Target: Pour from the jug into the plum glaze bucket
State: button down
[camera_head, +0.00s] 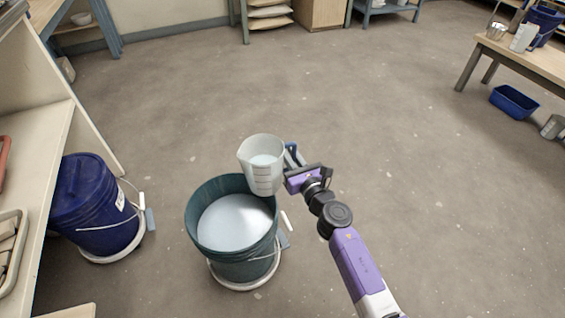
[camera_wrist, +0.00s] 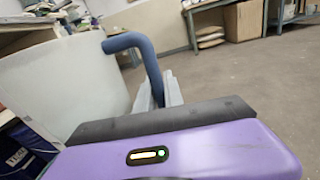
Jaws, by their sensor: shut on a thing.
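My gripper (camera_head: 291,160) is shut on the blue handle of the jug. The jug (camera_head: 264,176) is translucent white with measuring marks and holds pale liquid. It is above the right rim of a dark teal bucket, looks close to upright, and its spout points left. The teal bucket (camera_head: 243,265) stands open on the floor with pale bluish-white glaze inside. In the wrist view the jug (camera_wrist: 60,85) fills the left side, with its handle (camera_wrist: 148,62) between the fingers (camera_wrist: 160,92). I cannot read any plum label on the teal bucket.
A dark blue bucket (camera_head: 92,205) with a white label stands at the left beside a bench (camera_head: 50,150). A table (camera_head: 530,60) with jugs and a blue bucket is at the far right, a blue tub (camera_head: 514,103) below it. The middle floor is clear.

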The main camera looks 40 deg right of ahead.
notch_tip(320, 180, down, 4)
jog(key=b, duration=0.4)
jog(key=r+n+p, duration=0.1)
jog(key=n, duration=0.1)
jog(key=d+r+n+p, duration=0.1)
jog(key=r+n, duration=0.1)
jog(key=n, duration=0.1)
jog(key=d+r+n+p, duration=0.1)
jog(key=r+n+p, duration=0.1)
jog(key=n, duration=0.1)
jog(key=shift+d+r, duration=0.15)
jog(key=shift+r, duration=0.1)
dwell(0.3)
dwell(0.5)
